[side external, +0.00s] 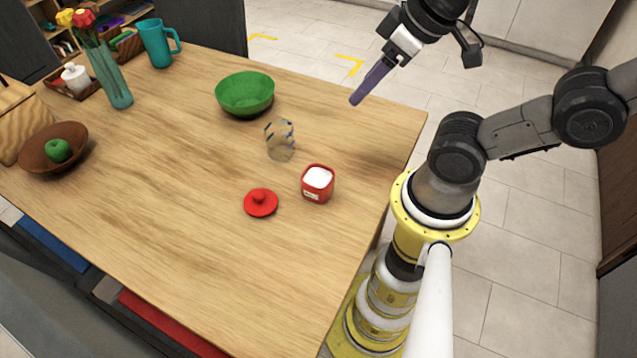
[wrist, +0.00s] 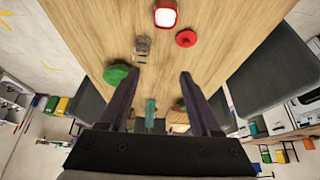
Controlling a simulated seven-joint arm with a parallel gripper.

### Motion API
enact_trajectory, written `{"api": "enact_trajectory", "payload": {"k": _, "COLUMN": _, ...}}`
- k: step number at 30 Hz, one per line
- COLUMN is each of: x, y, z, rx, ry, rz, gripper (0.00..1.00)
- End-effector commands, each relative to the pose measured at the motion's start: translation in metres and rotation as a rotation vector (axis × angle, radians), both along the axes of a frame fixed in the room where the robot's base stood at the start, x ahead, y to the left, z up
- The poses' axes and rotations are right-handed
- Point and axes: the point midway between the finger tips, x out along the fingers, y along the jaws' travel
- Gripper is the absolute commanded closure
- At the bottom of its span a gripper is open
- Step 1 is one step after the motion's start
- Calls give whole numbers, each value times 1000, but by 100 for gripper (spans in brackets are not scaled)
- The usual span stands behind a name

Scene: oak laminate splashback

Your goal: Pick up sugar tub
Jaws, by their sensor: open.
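The sugar tub (side external: 317,184) is a small red square tub, open at the top with white contents, standing upright on the wooden table near its right edge. Its red round lid (side external: 261,202) with a knob lies on the table just left of it. In the wrist view the tub (wrist: 166,14) is at the top edge, partly cut off, with the lid (wrist: 186,39) beside it. My gripper (side external: 357,100) is high above the table's far right corner, away from the tub. In the wrist view its two dark fingers (wrist: 160,76) are spread apart with nothing held between them.
A clear patterned glass (side external: 280,140) stands close behind the tub. A green bowl (side external: 245,94) is farther back. A brown bowl with a green apple (side external: 57,150), a vase with flowers (side external: 112,80) and a teal pitcher (side external: 157,44) stand toward the left. The table's front is clear.

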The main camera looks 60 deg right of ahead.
Motion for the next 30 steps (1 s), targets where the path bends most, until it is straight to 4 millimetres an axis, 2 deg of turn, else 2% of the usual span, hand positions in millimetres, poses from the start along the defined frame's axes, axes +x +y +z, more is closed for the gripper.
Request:
{"api": "enact_trajectory", "payload": {"k": 3, "x": 0, "y": 0, "z": 0, "rx": 0, "ry": 0, "rz": 0, "gripper": 36}}
{"api": "enact_trajectory", "payload": {"k": 5, "x": 0, "y": 0, "z": 0, "rx": 0, "ry": 0, "rz": 0, "gripper": 27}}
{"api": "enact_trajectory", "payload": {"k": 9, "x": 0, "y": 0, "z": 0, "rx": 0, "ry": 0, "rz": 0, "gripper": 2}}
{"api": "enact_trajectory", "payload": {"k": 10, "x": 0, "y": 0, "z": 0, "rx": 0, "ry": 0, "rz": 0, "gripper": 0}}
{"api": "enact_trajectory", "payload": {"k": 17, "x": -1, "y": 0, "z": 0, "rx": -2, "ry": 4, "rz": 4, "gripper": 0}}
{"api": "enact_trajectory", "payload": {"k": 21, "x": -2, "y": -12, "z": 6, "rx": -75, "ry": 32, "rz": 27, "gripper": 0}}
{"api": "enact_trajectory", "payload": {"k": 25, "x": 11, "y": -25, "z": 1, "rx": -191, "ry": 166, "rz": 100, "gripper": 0}}
{"api": "enact_trajectory", "payload": {"k": 30, "x": 39, "y": -27, "z": -16, "rx": -347, "ry": 371, "rz": 265, "gripper": 0}}
